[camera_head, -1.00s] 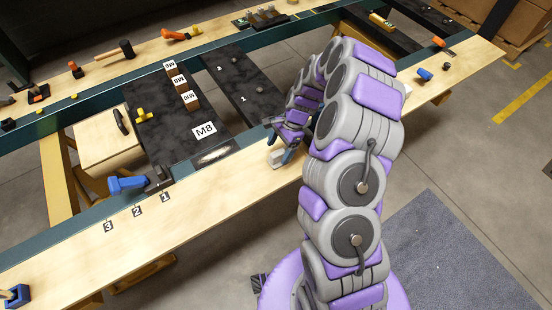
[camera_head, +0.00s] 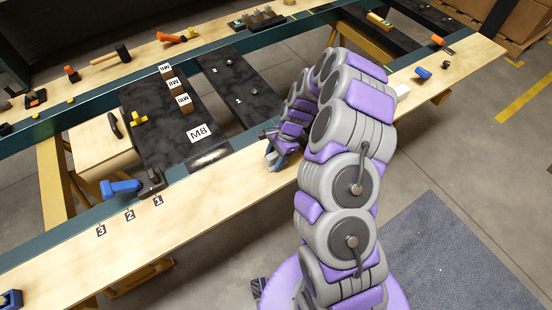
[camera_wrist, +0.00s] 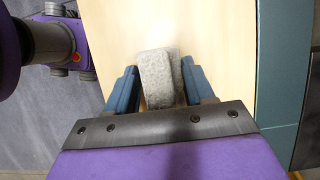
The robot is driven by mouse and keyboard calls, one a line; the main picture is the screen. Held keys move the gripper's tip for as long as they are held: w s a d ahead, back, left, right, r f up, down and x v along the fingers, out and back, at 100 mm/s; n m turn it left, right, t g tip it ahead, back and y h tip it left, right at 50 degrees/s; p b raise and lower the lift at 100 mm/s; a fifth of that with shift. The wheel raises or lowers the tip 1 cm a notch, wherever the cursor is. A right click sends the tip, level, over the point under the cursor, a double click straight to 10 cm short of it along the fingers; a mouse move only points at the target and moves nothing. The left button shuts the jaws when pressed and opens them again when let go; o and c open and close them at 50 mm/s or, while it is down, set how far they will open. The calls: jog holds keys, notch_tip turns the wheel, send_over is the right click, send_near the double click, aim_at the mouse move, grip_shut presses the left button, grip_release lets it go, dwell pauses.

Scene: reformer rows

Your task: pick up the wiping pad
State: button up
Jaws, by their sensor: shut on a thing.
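The wiping pad is a pale grey, rough-looking block (camera_wrist: 156,76) between the two blue fingers in the wrist view. My gripper (camera_wrist: 160,74) is shut on it, with a finger along each side. The pad is over the light wooden bench strip (camera_wrist: 216,60); I cannot tell if it touches the wood. In the head view my gripper (camera_head: 279,155) is low over the front wooden strip, and the pad is mostly hidden by the fingers.
A black panel with an M8 label (camera_head: 199,133) lies behind, with a whitish smudge (camera_head: 208,159) near its front edge. A blue-handled tool (camera_head: 122,187) lies to the left, near number tags. A white block (camera_head: 403,91) is at right. The front strip between is clear.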

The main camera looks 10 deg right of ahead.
aim_at(272, 155)
jog(key=shift+a, duration=0.3)
jog(key=shift+c, duration=1.4)
jog(key=shift+a, duration=0.55)
jog(key=shift+d+r, duration=0.25)
jog(key=shift+r, duration=0.15)
jog(key=p+v, duration=0.1)
jog(key=v, duration=0.2)
jog(key=shift+s+a+r+p, duration=0.1)
jog(key=shift+s+p, duration=0.1)
jog(key=shift+p, duration=0.1)
jog(key=s+d+p, duration=0.1)
jog(key=s+d, duration=0.1)
jog(key=s, duration=0.2)
jog(key=s+d+p, duration=0.1)
jog(key=s+d, duration=0.2)
jog(key=s, duration=0.2)
jog(key=s+d+r, duration=0.1)
jog(key=s+d, duration=0.2)
jog(key=s, duration=0.1)
jog(key=shift+s+r+p, duration=0.1)
jog(key=shift+s+p, duration=0.1)
jog(key=shift+p, duration=0.2)
